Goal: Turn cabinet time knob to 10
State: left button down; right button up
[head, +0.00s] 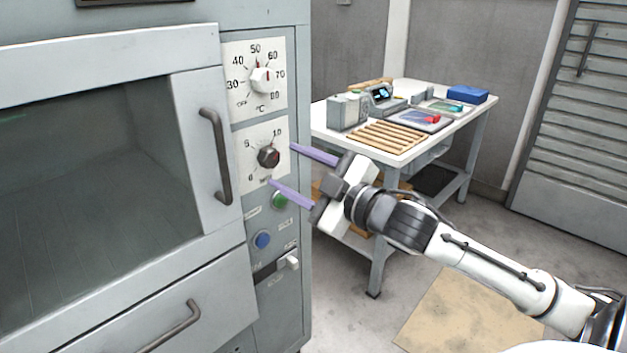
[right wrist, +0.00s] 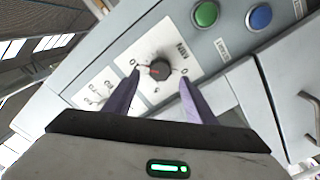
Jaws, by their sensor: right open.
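The time knob (head: 268,157) is a dark round knob with a red mark, on a white dial plate of the grey cabinet (head: 299,240). In the head view the red mark is on the knob's right side, below the printed 10; its exact reading is unclear. My right gripper (head: 281,167) is open, its two purple fingers pointing at the panel, one tip to the upper right of the knob and one below it. In the right wrist view the knob (right wrist: 160,70) shows between the fingertips, apart from both. My left gripper is not in view.
Above is a white temperature knob (head: 261,81). Below are a green button (head: 280,200), a blue button (head: 263,240) and a white switch (head: 291,262). The door handle (head: 216,155) sticks out left of the dials. A white table (head: 318,124) with several items stands behind my right arm.

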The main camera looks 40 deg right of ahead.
jog(key=s, duration=0.6)
jog(key=shift+d, duration=0.2)
jog(key=shift+s, duration=0.1)
jog(key=s+a+f+m+g+h, duration=0.1)
jog(key=s+f+m+g, duration=0.15)
jog(key=f, duration=0.95)
jog(key=s+a+f+m+g, duration=0.1)
jog(key=s+f+m+g, duration=0.15)
jog(key=f, duration=1.05)
jog(key=s+a+f+m+g+y, duration=0.1)
jog(key=s+a+f+g, duration=0.1)
jog(key=s+a+f, duration=0.4)
jog(key=s+a+f+m+g+y, duration=0.1)
jog(key=s+a+f, duration=0.4)
jog(key=a+f, duration=0.6)
jog(key=shift+s+a+m+g, duration=0.3)
jog(key=shift+s+a+g, duration=0.1)
jog(key=shift+a+g, duration=0.35)
